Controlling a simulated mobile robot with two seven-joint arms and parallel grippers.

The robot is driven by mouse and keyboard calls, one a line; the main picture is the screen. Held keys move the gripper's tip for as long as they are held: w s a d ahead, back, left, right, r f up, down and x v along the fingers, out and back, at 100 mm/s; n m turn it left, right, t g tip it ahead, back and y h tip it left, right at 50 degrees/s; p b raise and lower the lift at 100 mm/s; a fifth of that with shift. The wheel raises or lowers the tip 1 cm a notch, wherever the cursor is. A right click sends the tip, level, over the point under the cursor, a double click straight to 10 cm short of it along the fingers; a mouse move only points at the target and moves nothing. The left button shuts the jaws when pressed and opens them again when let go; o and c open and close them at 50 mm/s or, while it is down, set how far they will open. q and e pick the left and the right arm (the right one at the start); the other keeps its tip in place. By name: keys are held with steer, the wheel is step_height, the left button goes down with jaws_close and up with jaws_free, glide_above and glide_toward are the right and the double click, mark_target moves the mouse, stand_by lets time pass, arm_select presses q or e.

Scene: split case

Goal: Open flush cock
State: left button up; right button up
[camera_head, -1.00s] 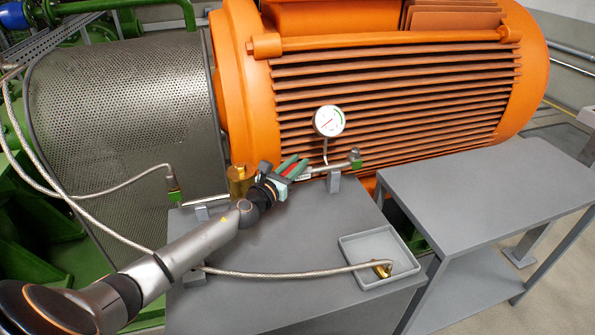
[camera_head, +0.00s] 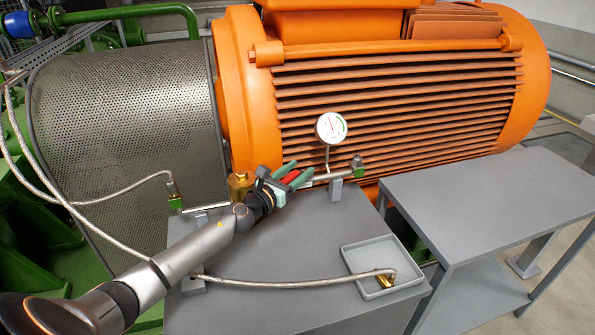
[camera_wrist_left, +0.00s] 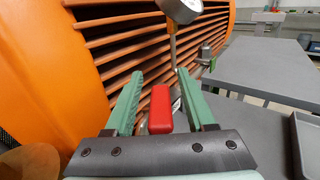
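The red handle (camera_head: 291,176) of a cock sits on the metal pipe line at the back of the grey bench. In the left wrist view the red handle (camera_wrist_left: 160,108) stands between the two green fingers of my left gripper (camera_wrist_left: 160,98), with a gap on each side. In the head view my left gripper (camera_head: 288,177) reaches the handle from the left and partly hides it and the pipe. The cock's body is mostly hidden. The handle's label cannot be read. My right gripper is not in view.
A pressure gauge (camera_head: 331,128) rises from the pipe just right of the handle. A brass fitting (camera_head: 238,187) stands close on the left. A braided hose (camera_head: 290,283) ends over a grey tray (camera_head: 352,262). The orange motor (camera_head: 400,100) is behind; the right table (camera_head: 480,190) is bare.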

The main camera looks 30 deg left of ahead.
arm_select(q)
steer(key=shift+s, duration=0.1)
steer(key=s+b, duration=0.1)
steer(key=s, duration=1.1)
steer(key=shift+s+a, duration=0.15)
steer(key=shift+a, duration=0.25)
